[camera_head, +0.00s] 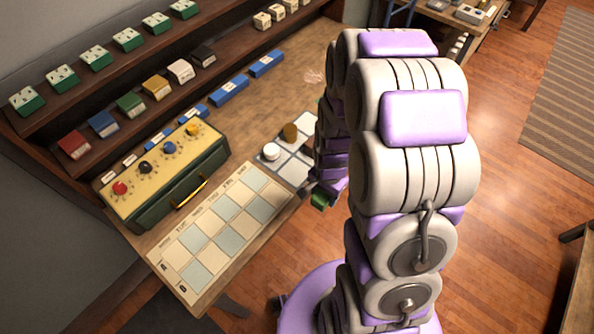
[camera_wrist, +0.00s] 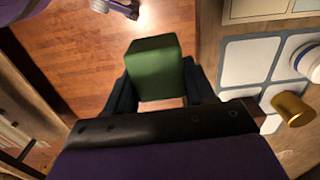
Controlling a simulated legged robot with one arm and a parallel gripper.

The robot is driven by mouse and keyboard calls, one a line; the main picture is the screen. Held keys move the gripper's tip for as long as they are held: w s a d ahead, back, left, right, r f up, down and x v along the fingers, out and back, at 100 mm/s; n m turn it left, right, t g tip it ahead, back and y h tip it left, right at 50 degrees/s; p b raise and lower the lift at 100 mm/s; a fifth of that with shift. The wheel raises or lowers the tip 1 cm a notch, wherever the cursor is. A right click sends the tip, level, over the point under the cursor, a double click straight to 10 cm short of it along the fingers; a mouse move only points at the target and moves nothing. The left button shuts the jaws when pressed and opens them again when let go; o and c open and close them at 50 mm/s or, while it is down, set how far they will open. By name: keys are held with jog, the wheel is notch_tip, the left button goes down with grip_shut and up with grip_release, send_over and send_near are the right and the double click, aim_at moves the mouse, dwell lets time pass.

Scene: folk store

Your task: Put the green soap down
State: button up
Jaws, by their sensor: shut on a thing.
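The green soap (camera_wrist: 155,68) is a green block held between the two dark fingers of my gripper (camera_wrist: 157,92) in the wrist view. In the head view only a small part of the green soap (camera_head: 320,200) shows beside my arm, off the front right edge of the table. Wooden floor shows behind it in the wrist view. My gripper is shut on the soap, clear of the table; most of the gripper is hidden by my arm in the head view.
A grey mat with pale squares (camera_head: 272,178) carries a white round item (camera_head: 271,152) and a brown-gold cylinder (camera_head: 290,132). A calendar board (camera_head: 222,228) and a green box with colored knobs (camera_head: 165,175) lie left of it. Shelves (camera_head: 130,55) stand behind.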

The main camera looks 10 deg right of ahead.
jog(key=shift+s+f, duration=0.15)
jog(key=shift+s, duration=0.05)
jog(key=b, duration=0.2)
send_over(297, 169)
jog(key=s, duration=0.2)
jog(key=shift+w+d+f, duration=0.2)
jog(key=shift+d+f, duration=0.25)
jog(key=shift+f, duration=0.25)
jog(key=shift+w+a, duration=0.4)
jog(key=shift+w, duration=0.25)
jog(key=shift+w+a+f, duration=0.1)
jog(key=shift+w+f, duration=0.05)
jog(key=shift+w, duration=0.05)
notch_tip(297, 169, down, 3)
jog(key=shift+f+b, duration=0.2)
jog(key=shift+b, duration=0.3)
jog(key=shift+d+r, duration=0.1)
jog(key=shift+d, duration=0.1)
jog(key=shift+s, duration=0.1)
jog(key=o, duration=1.1)
jog(key=shift+a, duration=0.1)
